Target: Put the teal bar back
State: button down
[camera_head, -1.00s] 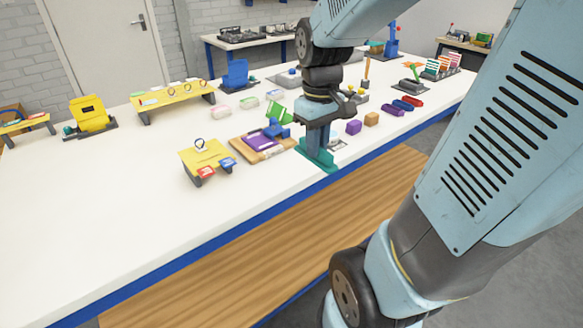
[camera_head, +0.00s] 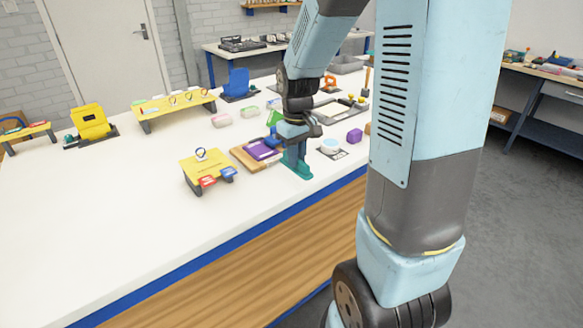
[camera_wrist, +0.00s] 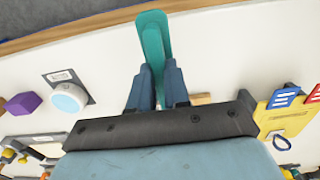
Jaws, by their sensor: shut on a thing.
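The teal bar (camera_head: 297,166) is in my gripper (camera_head: 294,148), low over the front part of the white workbench (camera_head: 130,215). In the wrist view the teal bar (camera_wrist: 154,40) stands out past the fingertips of my gripper (camera_wrist: 157,80), with a finger on either side of it. My gripper is shut on the bar. I cannot tell whether the bar's lower end touches the bench. In the head view the bar is just right of a wooden board (camera_head: 243,157) with a purple piece (camera_head: 262,149) on it.
A white round item (camera_head: 330,145) on a dark card is right of the bar. A purple block (camera_head: 354,136) is beyond it. A yellow stand (camera_head: 204,166) with red and blue tags is to the left. The bench's front left is clear.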

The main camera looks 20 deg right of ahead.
jog(key=shift+w+f, duration=0.6)
jog(key=shift+f, duration=1.6)
jog(key=shift+f, duration=0.1)
jog(key=c, duration=1.1)
grip_release()
notch_tip(320, 180, up, 12)
jog(key=shift+r, duration=0.2)
jog(key=s+r+m+t, duration=0.1)
jog(key=s+r+t, duration=0.1)
jog(key=s+r, duration=0.3)
jog(key=s+a+r+m+t, duration=0.1)
jog(key=s+r, duration=0.4)
jog(key=s, duration=0.9)
jog(key=m+t, duration=0.1)
jog(key=t, duration=0.1)
jog(key=shift+s+r+m+t, duration=0.15)
jog(key=shift+r+m+t, duration=0.15)
